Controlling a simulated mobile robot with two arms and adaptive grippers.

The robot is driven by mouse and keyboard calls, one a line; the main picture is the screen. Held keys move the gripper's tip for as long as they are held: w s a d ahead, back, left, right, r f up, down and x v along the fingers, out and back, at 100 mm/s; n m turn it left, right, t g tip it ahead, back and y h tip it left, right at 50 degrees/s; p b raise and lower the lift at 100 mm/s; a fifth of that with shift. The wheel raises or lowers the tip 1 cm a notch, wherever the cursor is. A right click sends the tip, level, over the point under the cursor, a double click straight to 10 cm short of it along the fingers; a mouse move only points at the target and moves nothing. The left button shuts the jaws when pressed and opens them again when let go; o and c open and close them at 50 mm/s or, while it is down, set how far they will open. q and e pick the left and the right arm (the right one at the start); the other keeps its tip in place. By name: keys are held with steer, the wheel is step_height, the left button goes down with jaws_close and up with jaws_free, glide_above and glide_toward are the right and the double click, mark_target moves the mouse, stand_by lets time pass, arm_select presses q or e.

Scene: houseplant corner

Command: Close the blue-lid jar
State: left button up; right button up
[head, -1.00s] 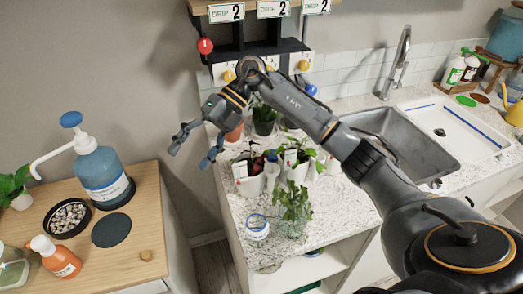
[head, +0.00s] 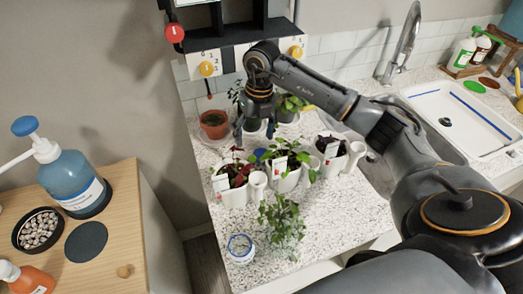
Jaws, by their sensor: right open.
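A small clear jar (head: 240,249) with a blue ring around its top stands at the front left of the granite counter. I cannot tell whether its top is covered. A blue round thing (head: 262,154) shows partly behind the white potted plants; leaves hide the rest of it, and I cannot tell whether it is a lid. My right gripper (head: 255,130) is open, pointing down above the back of the counter, behind the white pots and well away from the jar. Nothing shows between its fingers. My left gripper is out of view.
White pots with plants (head: 234,197) and a leafy plant (head: 283,222) stand close to the jar. A terracotta pot (head: 213,125) is at the back. A blue pump bottle (head: 72,180) stands on the wooden cabinet (head: 118,225). The counter front right of the leafy plant is clear.

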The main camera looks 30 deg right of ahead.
mark_target(262, 156)
steer(key=shift+s+d+r+h, duration=0.25)
steer(key=shift+s+d+h, duration=0.15)
steer(key=shift+d, duration=0.1)
steer(key=shift+s+d+r, duration=0.1)
steer(key=shift+s+d, duration=0.05)
steer(key=shift+d, duration=0.4)
steer(key=shift+f, duration=0.35)
steer(key=shift+f+p, duration=0.3)
steer(key=shift+f, duration=0.5)
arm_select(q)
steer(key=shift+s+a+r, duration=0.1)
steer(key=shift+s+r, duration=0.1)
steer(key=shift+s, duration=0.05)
arm_select(e)
steer(key=shift+f, duration=0.15)
